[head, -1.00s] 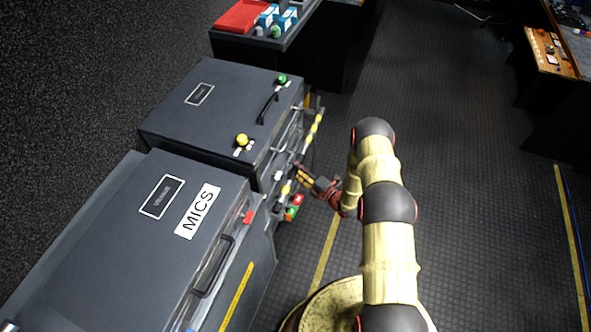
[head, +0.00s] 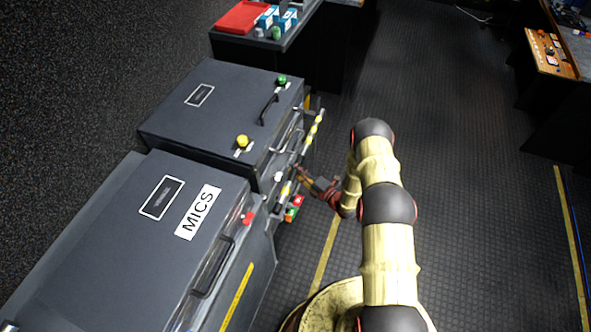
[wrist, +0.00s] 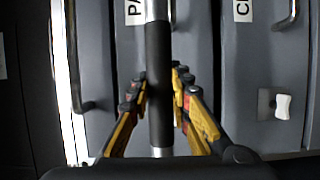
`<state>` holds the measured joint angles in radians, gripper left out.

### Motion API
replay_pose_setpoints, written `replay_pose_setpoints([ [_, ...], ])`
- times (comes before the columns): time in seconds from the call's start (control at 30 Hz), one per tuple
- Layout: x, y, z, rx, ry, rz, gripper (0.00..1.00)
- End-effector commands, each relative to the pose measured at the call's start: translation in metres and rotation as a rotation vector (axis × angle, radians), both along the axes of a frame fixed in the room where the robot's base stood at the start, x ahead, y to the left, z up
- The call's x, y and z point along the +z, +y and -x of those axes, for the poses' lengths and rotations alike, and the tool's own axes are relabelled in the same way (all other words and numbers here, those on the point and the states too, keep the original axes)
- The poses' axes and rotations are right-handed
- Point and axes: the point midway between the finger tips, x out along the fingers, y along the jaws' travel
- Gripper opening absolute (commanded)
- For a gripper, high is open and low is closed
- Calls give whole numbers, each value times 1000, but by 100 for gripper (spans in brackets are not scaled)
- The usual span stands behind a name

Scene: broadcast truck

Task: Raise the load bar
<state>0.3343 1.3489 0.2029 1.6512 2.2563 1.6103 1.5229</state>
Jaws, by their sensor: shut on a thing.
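The load bar (wrist: 160,60) shows in the wrist view as a round bar with a black sleeve between bright metal sections. It runs up the picture in front of grey drawer fronts. In the head view the load bar (head: 316,128) shows yellow and dark bands along the right side of the dark cases. My gripper (wrist: 160,88) has its yellow and black fingers on both sides of the black sleeve and is shut on it. In the head view my gripper (head: 302,178) is at the case front, and the grip itself is too small to see clearly.
A dark case with yellow and green knobs (head: 242,141) stands left of my gripper, with the MICS case (head: 165,215) nearer. Drawer handles (wrist: 288,14) and a white latch (wrist: 283,106) are near the bar. Open floor (head: 465,200) lies to the right.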

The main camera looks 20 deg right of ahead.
Motion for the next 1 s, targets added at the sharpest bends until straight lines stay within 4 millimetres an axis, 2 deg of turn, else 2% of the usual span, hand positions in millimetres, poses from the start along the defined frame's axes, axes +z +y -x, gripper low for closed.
replay_pose_setpoints([
  [0.57,3,0,0,0,7,-3,0],
  [0.67,17,-1,-1,0,28,-19,0],
  [1.0,83,-6,-9,-1,160,-118,0],
])
